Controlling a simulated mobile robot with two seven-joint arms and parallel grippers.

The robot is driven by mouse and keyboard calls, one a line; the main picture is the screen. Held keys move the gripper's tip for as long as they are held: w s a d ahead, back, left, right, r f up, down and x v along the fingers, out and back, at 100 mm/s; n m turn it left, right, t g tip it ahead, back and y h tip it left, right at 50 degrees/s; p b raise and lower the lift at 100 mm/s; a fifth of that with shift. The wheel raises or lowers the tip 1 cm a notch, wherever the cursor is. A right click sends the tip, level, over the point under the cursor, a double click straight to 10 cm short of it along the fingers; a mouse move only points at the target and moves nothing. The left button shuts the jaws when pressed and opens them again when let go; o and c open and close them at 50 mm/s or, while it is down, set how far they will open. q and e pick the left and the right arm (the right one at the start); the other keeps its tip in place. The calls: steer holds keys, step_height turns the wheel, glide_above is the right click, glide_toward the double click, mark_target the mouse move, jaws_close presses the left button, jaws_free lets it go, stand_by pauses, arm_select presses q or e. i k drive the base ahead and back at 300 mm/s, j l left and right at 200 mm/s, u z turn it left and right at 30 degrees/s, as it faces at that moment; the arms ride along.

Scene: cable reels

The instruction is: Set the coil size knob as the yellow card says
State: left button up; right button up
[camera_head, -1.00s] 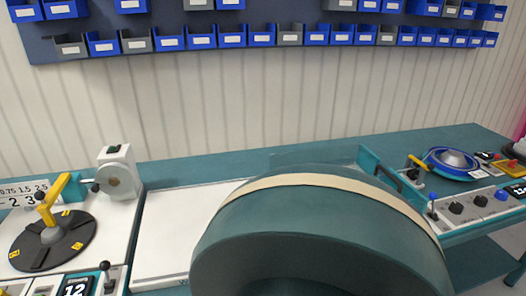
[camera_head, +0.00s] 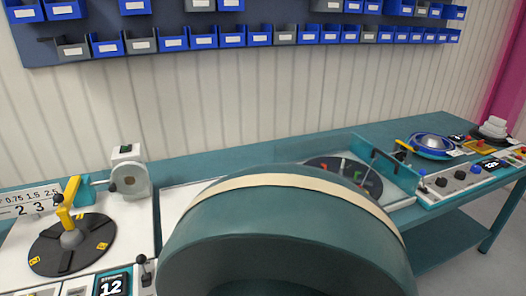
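A control panel on the right of the bench carries dark knobs (camera_head: 441,182), a blue knob (camera_head: 475,169) and a small dark display (camera_head: 490,163). The knob markings are too small to read, and I cannot tell which knob is the coil size knob. I cannot make out a yellow card; small yellow labels (camera_head: 34,260) lie on the black disc (camera_head: 72,262) at the left. Neither of my grippers is in view.
A large teal rounded body with a beige band (camera_head: 290,183) blocks the front middle. Behind it is a dark disc with coloured pegs (camera_head: 345,172). A blue-rimmed reel (camera_head: 432,146) sits at the right. Bins (camera_head: 260,37) line the wall. Bare teal bench (camera_head: 245,169) shows at the back.

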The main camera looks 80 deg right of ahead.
mark_target(441, 182)
steer(key=i+j+z, duration=0.15)
steer(key=z, duration=1.7)
steer(key=l+z, duration=0.1)
steer(key=z, duration=0.75)
steer(key=i+z, duration=0.1)
steer(key=z, duration=0.35)
steer(key=i+l+z, duration=0.1)
steer(key=z, duration=0.3)
steer(key=i+z, duration=0.2)
steer(key=z, duration=0.2)
steer(key=k+l, duration=0.15)
steer(key=l, duration=0.15)
steer(key=i+l+u, duration=0.2)
steer(key=i+l, duration=0.7)
